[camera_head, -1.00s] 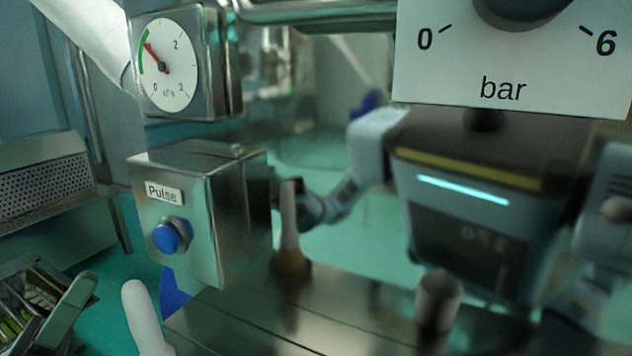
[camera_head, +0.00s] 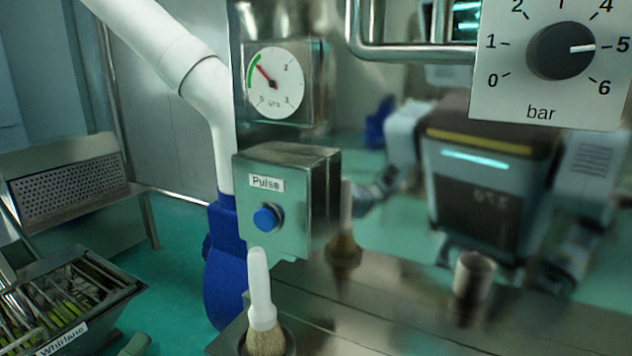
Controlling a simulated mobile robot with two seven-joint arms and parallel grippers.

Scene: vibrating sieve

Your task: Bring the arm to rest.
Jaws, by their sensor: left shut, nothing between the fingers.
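Neither of my grippers can be made out directly in the head view. A robot shape (camera_head: 490,180) with a glowing blue bar shows in or behind the shiny panel. It looks blurred, like a reflection, and its gripper state cannot be told. The steel Pulse box (camera_head: 310,205) with a blue button (camera_head: 268,217) stands near the middle. Above it is a round gauge (camera_head: 280,95) with a red needle in the upper left. At the upper right, a black knob (camera_head: 560,50) on a white bar scale points to about 5.
A white-handled brush (camera_head: 262,280) stands upright in a dark holder at the bottom centre. A white pipe (camera_head: 155,45) runs down to a blue part (camera_head: 225,275). A crate labelled Whirlane (camera_head: 100,318) is at the lower left, below a perforated steel unit (camera_head: 65,180). Green floor (camera_head: 170,225) lies between.

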